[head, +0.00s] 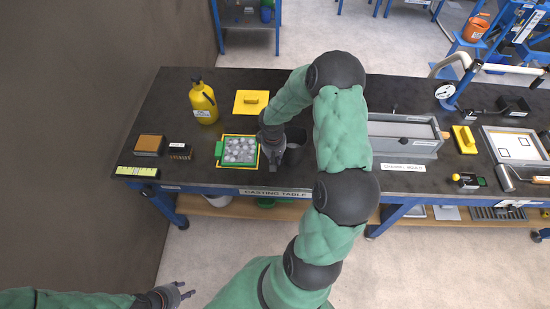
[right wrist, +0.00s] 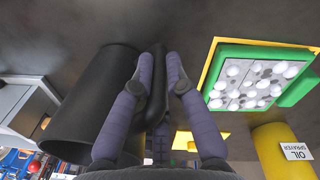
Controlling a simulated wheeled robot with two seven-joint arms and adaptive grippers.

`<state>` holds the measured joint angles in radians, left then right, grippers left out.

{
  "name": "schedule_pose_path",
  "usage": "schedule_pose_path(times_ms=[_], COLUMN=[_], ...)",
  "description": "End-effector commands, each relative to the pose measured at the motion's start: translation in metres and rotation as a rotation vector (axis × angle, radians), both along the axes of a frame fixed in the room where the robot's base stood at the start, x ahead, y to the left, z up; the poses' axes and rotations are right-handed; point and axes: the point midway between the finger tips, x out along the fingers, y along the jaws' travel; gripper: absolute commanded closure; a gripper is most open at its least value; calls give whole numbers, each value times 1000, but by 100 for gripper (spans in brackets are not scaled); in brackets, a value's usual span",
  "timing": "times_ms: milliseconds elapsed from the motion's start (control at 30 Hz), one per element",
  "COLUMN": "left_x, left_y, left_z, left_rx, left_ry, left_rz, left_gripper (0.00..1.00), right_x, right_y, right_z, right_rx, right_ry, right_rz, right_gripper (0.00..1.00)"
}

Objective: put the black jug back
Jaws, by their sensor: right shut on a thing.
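The black jug (head: 294,152) is at the front middle of the casting table, just right of the green tray. My right gripper (head: 271,165) is at its left side. In the right wrist view the jug (right wrist: 88,112) fills the left part, and my right gripper (right wrist: 158,85) is shut on its upright black handle. I cannot tell whether the jug's base touches the table. My left gripper (head: 182,291) is at the bottom left of the head view, off the table, empty, with its fingers apart.
A green tray of pale balls (head: 240,150) on a yellow-edged base is close left of the jug. A yellow oil sprayer (head: 203,103) and a yellow plate with handle (head: 251,102) stand behind. A grey box (head: 404,146) is to the right. Bare table lies at the back left.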

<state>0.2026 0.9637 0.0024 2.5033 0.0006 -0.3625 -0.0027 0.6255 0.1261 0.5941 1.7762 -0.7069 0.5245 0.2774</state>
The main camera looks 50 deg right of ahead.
Motion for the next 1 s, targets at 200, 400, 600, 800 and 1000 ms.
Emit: schedule_pose_path(times_ms=[200,400,600,800,1000], left_x=[0,0,0,0,0], left_y=[0,0,0,0,0], left_z=[-2,-2,2,8,15], left_rx=[0,0,0,0,0], left_ry=[0,0,0,0,0], left_rz=[0,0,0,0,0], left_gripper=[60,60,60,60,60], right_x=[0,0,0,2,2], right_y=[0,0,0,1,3], right_z=[-2,-2,2,33,74], right_rx=[0,0,0,-3,-2], right_ry=[0,0,1,-4,-4], right_rz=[0,0,0,0,0], right_gripper=[61,61,61,61,61])
